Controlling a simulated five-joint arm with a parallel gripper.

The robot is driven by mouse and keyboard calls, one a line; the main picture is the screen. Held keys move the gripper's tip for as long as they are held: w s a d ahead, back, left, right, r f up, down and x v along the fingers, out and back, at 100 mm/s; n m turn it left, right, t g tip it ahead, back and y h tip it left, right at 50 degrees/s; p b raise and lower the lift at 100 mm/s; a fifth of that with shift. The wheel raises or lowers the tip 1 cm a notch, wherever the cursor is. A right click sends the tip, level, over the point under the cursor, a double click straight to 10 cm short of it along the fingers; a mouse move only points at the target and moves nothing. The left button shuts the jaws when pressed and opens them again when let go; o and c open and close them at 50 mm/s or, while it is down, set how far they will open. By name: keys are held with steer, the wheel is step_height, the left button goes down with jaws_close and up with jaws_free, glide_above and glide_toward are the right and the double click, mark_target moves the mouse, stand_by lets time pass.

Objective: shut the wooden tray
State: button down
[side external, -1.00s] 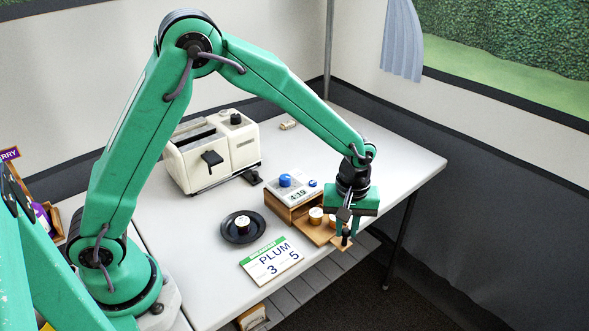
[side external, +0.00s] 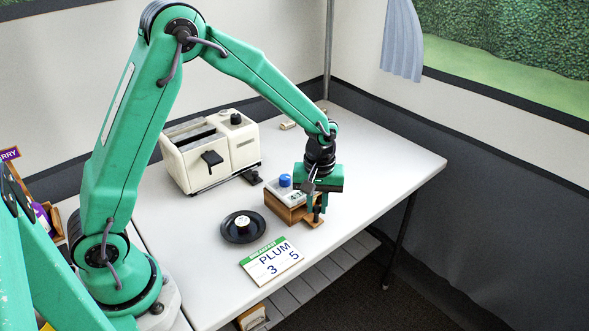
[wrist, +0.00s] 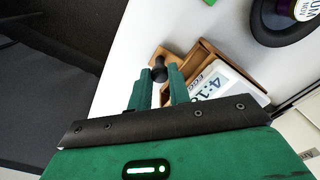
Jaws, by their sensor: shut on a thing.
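The wooden tray (side external: 314,223) shows as a short lip of light wood sticking out of the front of a low wooden box (side external: 280,208). A dark upright knob stands on this lip; it shows clearest in the wrist view (wrist: 158,73). My gripper (side external: 317,207) points down over the lip and is shut on the knob, with a finger on either side. The lip also shows in the wrist view (wrist: 174,55). No cups show on the tray now; its inner part is hidden by the box and my gripper.
A clock-like panel with a blue knob (side external: 285,180) tops the box. A black plate (side external: 228,234) with a small jar and a PLUM card (side external: 283,270) lie to the left. A cream toaster (side external: 240,145) stands behind. The table's right side is clear.

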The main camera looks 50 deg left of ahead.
steer(key=c, duration=1.3)
jaws_free()
steer(key=shift+a, duration=0.25)
steer(key=shift+r, duration=0.1)
steer(key=shift+w+r, duration=0.1)
steer(key=shift+r, duration=3.75)
steer(key=shift+r, duration=0.1)
